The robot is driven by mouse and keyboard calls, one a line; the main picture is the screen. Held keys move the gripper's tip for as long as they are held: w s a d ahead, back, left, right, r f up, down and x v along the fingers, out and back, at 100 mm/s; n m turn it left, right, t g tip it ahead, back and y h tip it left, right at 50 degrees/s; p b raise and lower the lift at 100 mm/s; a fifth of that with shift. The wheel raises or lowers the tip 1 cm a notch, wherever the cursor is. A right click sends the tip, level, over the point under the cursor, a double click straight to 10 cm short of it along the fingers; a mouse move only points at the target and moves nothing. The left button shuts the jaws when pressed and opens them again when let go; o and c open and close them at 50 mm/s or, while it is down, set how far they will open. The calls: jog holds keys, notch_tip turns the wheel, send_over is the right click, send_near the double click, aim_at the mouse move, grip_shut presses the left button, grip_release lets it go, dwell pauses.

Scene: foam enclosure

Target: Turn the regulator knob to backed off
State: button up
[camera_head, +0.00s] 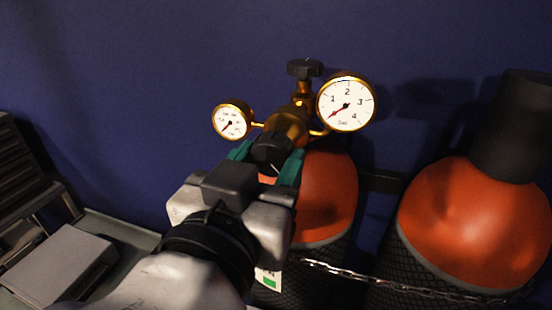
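The brass regulator (289,123) sits on top of an orange-shouldered gas cylinder (328,197), with a small gauge (231,122) on the left and a larger gauge (346,104) on the right. Its black regulator knob (271,152) faces me. My gripper (265,163) is at the knob, with one green finger on each side of it. Whether the fingers press on the knob or stand slightly apart from it is not clear. Both gauge needles point to the lower left. A second black handwheel (305,68) stands above the regulator.
A second orange cylinder (474,222) with a dark cap (510,125) stands at right. A chain (385,281) runs across both cylinders. A grey box (62,262) lies on a ledge at lower left. The dark blue wall (130,70) behind is bare.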

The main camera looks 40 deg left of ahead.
jog(key=c, duration=0.5)
